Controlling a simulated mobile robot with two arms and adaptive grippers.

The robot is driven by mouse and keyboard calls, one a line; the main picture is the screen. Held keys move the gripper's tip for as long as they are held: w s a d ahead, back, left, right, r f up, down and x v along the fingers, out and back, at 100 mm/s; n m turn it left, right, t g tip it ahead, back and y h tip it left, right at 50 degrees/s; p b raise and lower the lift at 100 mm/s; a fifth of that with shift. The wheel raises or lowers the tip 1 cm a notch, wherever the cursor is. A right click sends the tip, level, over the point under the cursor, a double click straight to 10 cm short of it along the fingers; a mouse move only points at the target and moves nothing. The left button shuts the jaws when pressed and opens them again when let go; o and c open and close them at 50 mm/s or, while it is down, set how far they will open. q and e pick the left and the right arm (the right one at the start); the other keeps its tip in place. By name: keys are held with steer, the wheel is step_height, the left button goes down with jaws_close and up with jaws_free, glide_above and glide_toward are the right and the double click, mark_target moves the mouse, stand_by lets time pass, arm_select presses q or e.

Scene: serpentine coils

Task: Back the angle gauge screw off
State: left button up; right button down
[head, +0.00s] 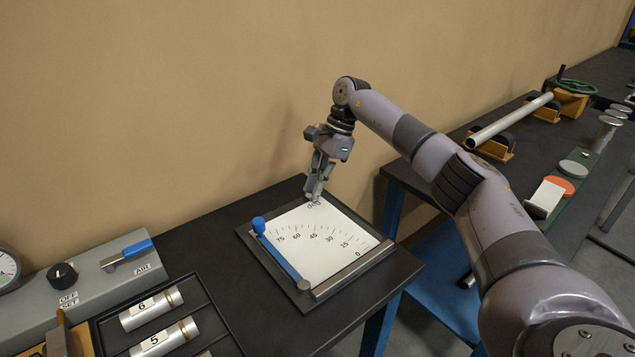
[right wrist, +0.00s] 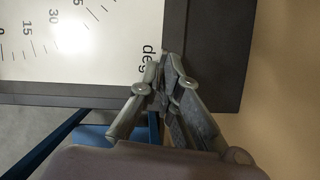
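The angle gauge is a white plate (head: 325,253) in a dark frame with a degree scale from 0 to 75. The plate also shows in the right wrist view (right wrist: 80,45). A blue pointer arm (head: 281,256) runs along its left side, with a blue knob (head: 259,225) at its far end. A grey round pivot screw head (head: 304,285) sits at its near end. My right gripper (head: 312,200) is over the gauge's far corner by the "deg" print, away from the pivot. In the right wrist view its fingertips (right wrist: 164,62) are together with nothing visible between them. My left gripper is out of view.
A grey box with a blue lever (head: 126,254) and black dial (head: 62,275) stands left. A dark tray (head: 218,325) holds numbered cylinders. A second bench at right carries a metal tube (head: 510,120) and discs. The wall rises behind the gauge.

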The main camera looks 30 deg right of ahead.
steer(key=shift+s+f+n, duration=0.2)
steer(key=shift+f+n, duration=0.1)
steer(key=shift+f, duration=0.1)
steer(key=c, duration=1.8)
jaws_free()
steer(key=shift+w+a, duration=0.1)
steer(key=shift+w, duration=0.05)
steer(key=v, duration=1.2)
steer(key=shift+w, duration=0.25)
steer(key=shift+a+r, duration=0.1)
steer(key=shift+r, duration=0.1)
